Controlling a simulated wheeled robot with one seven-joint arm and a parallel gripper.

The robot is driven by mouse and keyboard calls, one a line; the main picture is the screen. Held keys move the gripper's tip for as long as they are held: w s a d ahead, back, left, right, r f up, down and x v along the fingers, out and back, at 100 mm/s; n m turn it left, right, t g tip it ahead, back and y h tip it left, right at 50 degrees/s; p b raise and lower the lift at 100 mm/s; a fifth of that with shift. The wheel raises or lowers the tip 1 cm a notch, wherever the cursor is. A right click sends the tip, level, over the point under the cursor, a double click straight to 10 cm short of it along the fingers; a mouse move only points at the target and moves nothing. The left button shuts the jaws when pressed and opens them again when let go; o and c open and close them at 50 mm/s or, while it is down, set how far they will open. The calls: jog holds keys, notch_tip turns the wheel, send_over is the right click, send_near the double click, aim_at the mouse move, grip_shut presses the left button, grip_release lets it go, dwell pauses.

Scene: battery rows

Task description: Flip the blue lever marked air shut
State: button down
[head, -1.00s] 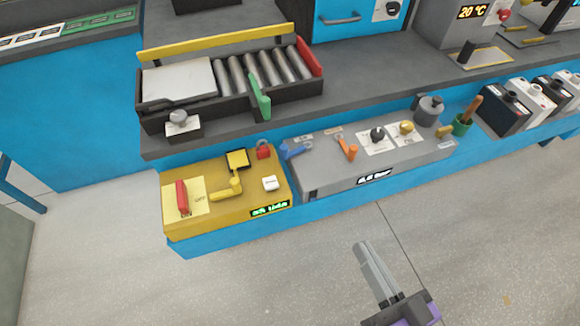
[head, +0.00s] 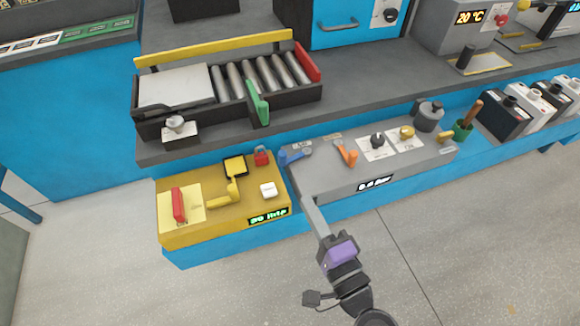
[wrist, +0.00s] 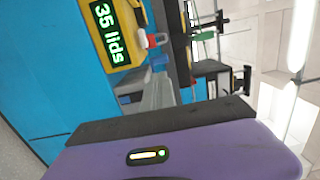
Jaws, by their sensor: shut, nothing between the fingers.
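The blue lever (head: 293,156) lies at the left end of the grey panel (head: 375,172), beside a small label (head: 303,144) too small to read surely. Its handle points left. My gripper (head: 306,199) is shut and empty, its grey fingers reaching up to the front left edge of the panel, below the lever and apart from it in the head view. In the wrist view the shut fingers (wrist: 158,90) point toward a small blue part (wrist: 160,62) that looks like the lever; the fingers hide part of what lies beyond.
An orange lever (head: 346,153) stands right of the blue one, with a black knob (head: 377,140) and a yellow knob (head: 406,132) further right. The yellow panel (head: 230,220) with a red switch (head: 178,205) is close on the left. Open floor lies in front.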

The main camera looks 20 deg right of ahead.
aim_at(281, 162)
jog(key=w+p, duration=0.1)
jog(key=w, duration=0.5)
jog(key=w+a+p, duration=0.1)
jog(key=w, duration=0.3)
jog(key=shift+r+p, duration=0.15)
jog(key=shift+p, duration=0.15)
jog(key=shift+w+a, duration=0.3)
jog(key=shift+w, duration=0.25)
